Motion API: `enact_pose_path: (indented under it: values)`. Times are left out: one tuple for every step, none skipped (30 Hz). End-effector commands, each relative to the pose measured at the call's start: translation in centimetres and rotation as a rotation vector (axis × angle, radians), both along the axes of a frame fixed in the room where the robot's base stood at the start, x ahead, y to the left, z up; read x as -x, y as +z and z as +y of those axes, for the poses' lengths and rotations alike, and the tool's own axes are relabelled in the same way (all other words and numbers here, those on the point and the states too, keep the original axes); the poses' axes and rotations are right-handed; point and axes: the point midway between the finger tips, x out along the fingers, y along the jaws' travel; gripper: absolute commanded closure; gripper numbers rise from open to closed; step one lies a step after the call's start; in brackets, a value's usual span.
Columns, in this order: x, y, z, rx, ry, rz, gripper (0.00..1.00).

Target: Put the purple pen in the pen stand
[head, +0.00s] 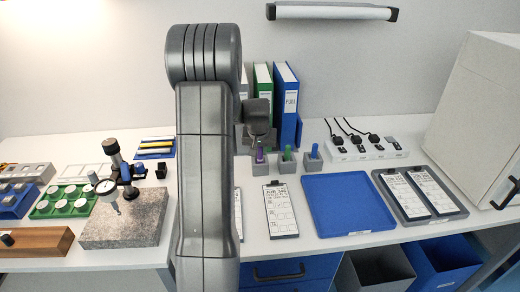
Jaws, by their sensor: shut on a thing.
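My gripper (258,141) is behind my raised arm, pointing down, with its fingers shut. A purple pen (260,156) shows directly below the fingertips, upright at the leftmost grey block of the pen stand (261,169). The gripper is shut on its upper part. I cannot tell how deep the pen sits in the block. A green pen (287,153) and a blue pen (314,151) stand upright in the grey blocks to the right. My arm hides part of the area left of the purple pen.
Binders (286,100) stand close behind the pens. A clipboard (281,211) and an empty blue tray (347,205) lie in front. A charger strip (366,150) is at right. A dial gauge stand on a granite block (124,228) is at left.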

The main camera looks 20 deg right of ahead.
Motion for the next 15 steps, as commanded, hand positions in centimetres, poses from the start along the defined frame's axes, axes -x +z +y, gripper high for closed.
enact_pose_path:
  values:
    - [0.01, -0.3, 0.0, 0.0, 0.0, 0.0, 1.0]
    - [0.0, -0.38, 0.0, 0.0, 0.0, 0.0, 1.0]
    - [0.01, -0.5, 0.0, 0.0, 0.0, 0.0, 1.0]
    - [0.01, -0.6, 0.0, 0.0, 0.0, 0.0, 1.0]
    - [0.01, -0.69, 0.0, 0.0, 0.0, 0.0, 1.0]
    - [0.01, -0.81, 0.01, 0.0, 0.0, 0.001, 1.0]
    - [0.0, -0.9, 0.0, 0.0, 0.0, 0.0, 1.0]
    - [0.01, -0.99, 0.01, 0.0, 0.0, 0.001, 1.0]
    - [0.01, -1.11, 0.01, 0.0, 0.0, 0.001, 1.0]
    - [0.01, -1.2, 0.01, 0.0, 0.0, 0.001, 1.0]
    - [0.0, -1.08, 0.0, 0.0, 0.0, 0.0, 0.77]
    - [0.01, -1.03, 0.0, 0.0, 0.0, 0.0, 0.69]
    - [0.01, -1.03, 0.0, 0.0, 0.0, 0.0, 0.64]
    - [0.01, -1.03, 0.0, 0.0, 0.0, 0.0, 0.58]
    - [0.01, -1.03, 0.0, 0.0, 0.0, 0.0, 0.56]
